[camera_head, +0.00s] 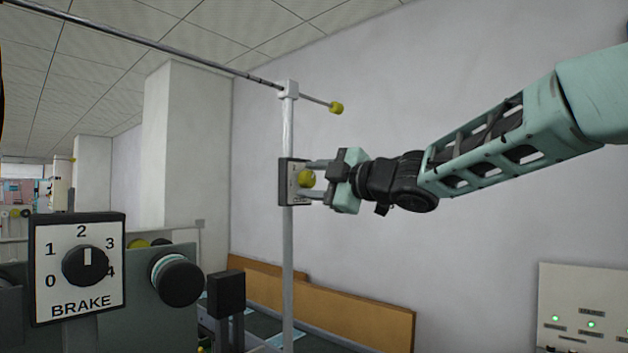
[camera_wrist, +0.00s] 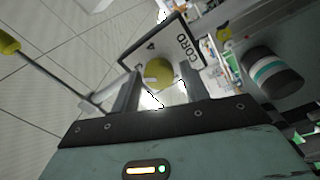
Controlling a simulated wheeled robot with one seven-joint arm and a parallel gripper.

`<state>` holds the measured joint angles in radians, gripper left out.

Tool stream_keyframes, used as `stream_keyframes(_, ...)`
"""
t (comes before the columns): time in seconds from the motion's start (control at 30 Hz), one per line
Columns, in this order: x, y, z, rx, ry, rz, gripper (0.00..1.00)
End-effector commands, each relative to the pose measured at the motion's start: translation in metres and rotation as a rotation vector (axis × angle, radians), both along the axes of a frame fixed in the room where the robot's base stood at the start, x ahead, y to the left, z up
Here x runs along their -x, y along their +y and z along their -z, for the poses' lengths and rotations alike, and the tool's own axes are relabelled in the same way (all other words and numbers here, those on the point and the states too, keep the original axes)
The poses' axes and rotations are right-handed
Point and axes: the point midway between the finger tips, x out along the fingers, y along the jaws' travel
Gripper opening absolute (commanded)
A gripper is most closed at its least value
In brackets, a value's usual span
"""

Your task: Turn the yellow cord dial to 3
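The yellow cord dial (camera_head: 306,179) is a round knob on a dark-framed panel (camera_head: 285,182) fixed to a white vertical post. In the wrist view the yellow dial (camera_wrist: 158,73) sits on a tilted white plate lettered CORD (camera_wrist: 187,47). My gripper (camera_head: 303,178) reaches in from the right, one finger above the dial and one below. In the wrist view my gripper (camera_wrist: 160,85) is open, its fingers on either side of the dial with visible gaps. The dial's pointer and most scale numbers cannot be read.
A BRAKE panel (camera_head: 80,310) with a black knob stands at the front left, its mark pointing up near 2. A rod with a yellow tip (camera_head: 336,108) sticks out above my gripper. A control box with green lights (camera_head: 585,300) is at the lower right.

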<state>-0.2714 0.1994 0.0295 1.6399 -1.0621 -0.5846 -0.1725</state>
Motion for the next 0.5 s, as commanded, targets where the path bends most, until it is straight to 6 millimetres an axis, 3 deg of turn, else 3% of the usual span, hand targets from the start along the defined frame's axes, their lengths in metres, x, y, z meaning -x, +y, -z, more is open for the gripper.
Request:
stream_keyframes(0.33, 0.001, -0.001, 0.0, 0.0, -0.002, 0.0, 0.54)
stream_keyframes(0.5, 0.013, -0.014, 0.002, -0.002, -0.004, 0.001, 0.54)
